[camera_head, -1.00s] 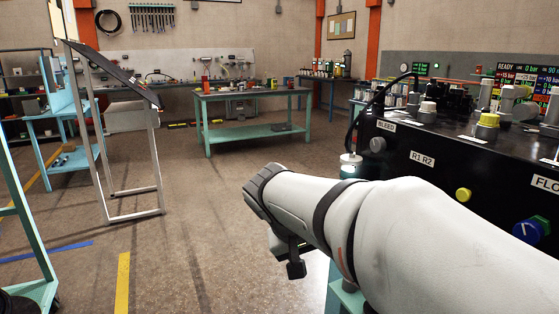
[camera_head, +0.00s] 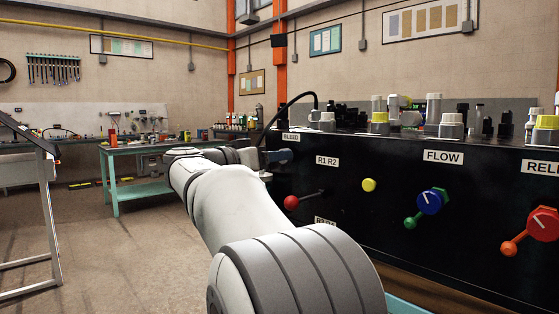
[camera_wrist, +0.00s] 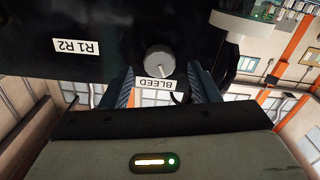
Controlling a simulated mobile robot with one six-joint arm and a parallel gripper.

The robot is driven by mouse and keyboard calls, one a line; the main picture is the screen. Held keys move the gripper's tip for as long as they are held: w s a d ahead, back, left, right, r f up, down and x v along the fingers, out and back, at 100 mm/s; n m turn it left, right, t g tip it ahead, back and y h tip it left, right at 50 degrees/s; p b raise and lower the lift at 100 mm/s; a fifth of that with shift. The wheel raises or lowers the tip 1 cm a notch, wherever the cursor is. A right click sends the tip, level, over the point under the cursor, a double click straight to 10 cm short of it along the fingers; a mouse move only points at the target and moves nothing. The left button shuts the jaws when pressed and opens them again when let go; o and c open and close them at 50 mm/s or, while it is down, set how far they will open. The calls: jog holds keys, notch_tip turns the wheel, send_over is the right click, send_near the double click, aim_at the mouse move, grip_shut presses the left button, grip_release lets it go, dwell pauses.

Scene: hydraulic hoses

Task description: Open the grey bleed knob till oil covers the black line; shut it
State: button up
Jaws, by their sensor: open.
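The grey bleed knob (camera_wrist: 160,62) is round, with a light pointer mark, on the black panel (camera_wrist: 100,25) in the wrist view. The BLEED label (camera_wrist: 155,85) shows upside down beside it. My gripper (camera_wrist: 161,72) is open, with one finger on either side of the knob in the picture; I cannot tell whether they touch it. In the head view my gripper (camera_head: 283,156) is at the panel just under the BLEED label (camera_head: 291,137) and hides the knob. A pale round part (camera_wrist: 245,25) is cut off at the wrist view's top. I see no oil or black line.
Right along the panel are a red-tipped lever (camera_head: 291,202), a yellow button (camera_head: 369,185), a blue FLOW knob (camera_head: 430,202) and a red-orange knob (camera_head: 541,223). A black hose (camera_head: 290,103) arches above the gripper. Floor at the left is open before a green workbench (camera_head: 135,150).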

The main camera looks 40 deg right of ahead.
jog(key=d, duration=0.2)
jog(key=shift+w+d, duration=0.1)
jog(key=shift+d, duration=0.2)
